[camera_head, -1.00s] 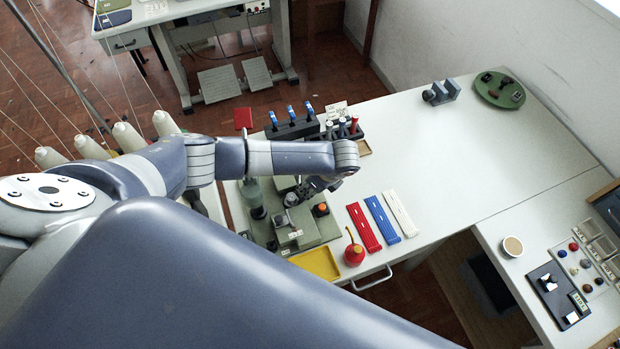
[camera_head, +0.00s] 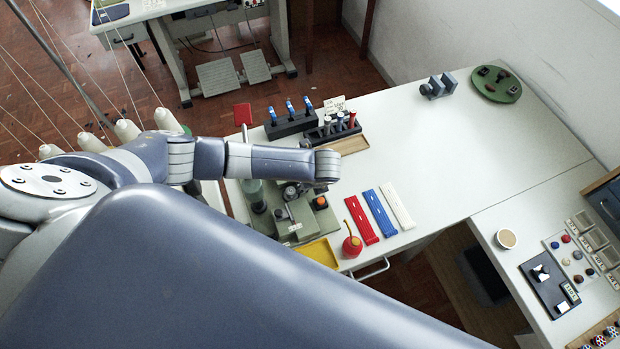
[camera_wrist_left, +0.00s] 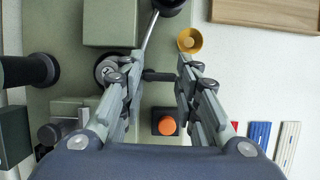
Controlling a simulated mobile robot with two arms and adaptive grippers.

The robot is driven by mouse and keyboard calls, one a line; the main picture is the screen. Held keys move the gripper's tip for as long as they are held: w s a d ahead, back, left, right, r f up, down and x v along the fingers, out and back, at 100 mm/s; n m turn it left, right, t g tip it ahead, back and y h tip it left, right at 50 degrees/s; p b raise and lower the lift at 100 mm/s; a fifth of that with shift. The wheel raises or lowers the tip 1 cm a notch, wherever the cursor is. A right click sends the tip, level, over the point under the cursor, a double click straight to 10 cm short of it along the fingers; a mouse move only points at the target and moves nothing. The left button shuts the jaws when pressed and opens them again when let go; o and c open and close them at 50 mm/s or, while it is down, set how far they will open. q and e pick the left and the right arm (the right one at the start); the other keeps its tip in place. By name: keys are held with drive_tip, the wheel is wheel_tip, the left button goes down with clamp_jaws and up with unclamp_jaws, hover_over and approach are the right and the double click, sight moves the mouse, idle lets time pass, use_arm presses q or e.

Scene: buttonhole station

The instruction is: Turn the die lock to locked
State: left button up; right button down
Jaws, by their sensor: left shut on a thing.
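The green buttonhole machine (camera_head: 322,222) stands at the table's left end, under my left arm. In the left wrist view, my left gripper (camera_wrist_left: 160,66) points down at its base, with its fingers on either side of a short dark bar (camera_wrist_left: 160,76). The gripper is shut on this bar, which appears to be the die lock's handle; I cannot read its setting. A round metal fitting (camera_wrist_left: 104,68) sits just left, partly behind the left finger. An orange button (camera_wrist_left: 167,125) on a dark block lies below the bar. My right gripper is not in view.
A metal rod (camera_wrist_left: 150,30) rises close above the fingers, and a yellow cup (camera_wrist_left: 190,40) stands near the right one. A yellow tray (camera_head: 319,253), a red oil can (camera_head: 352,246) and coloured strips (camera_head: 379,212) lie nearby. The table's middle is clear.

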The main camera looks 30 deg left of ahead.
use_arm(q)
drive_tip(key=o, duration=1.1)
drive_tip(key=shift+c, duration=0.2)
drive_tip(key=v, duration=1.2)
drive_tip(key=shift+d, duration=0.1)
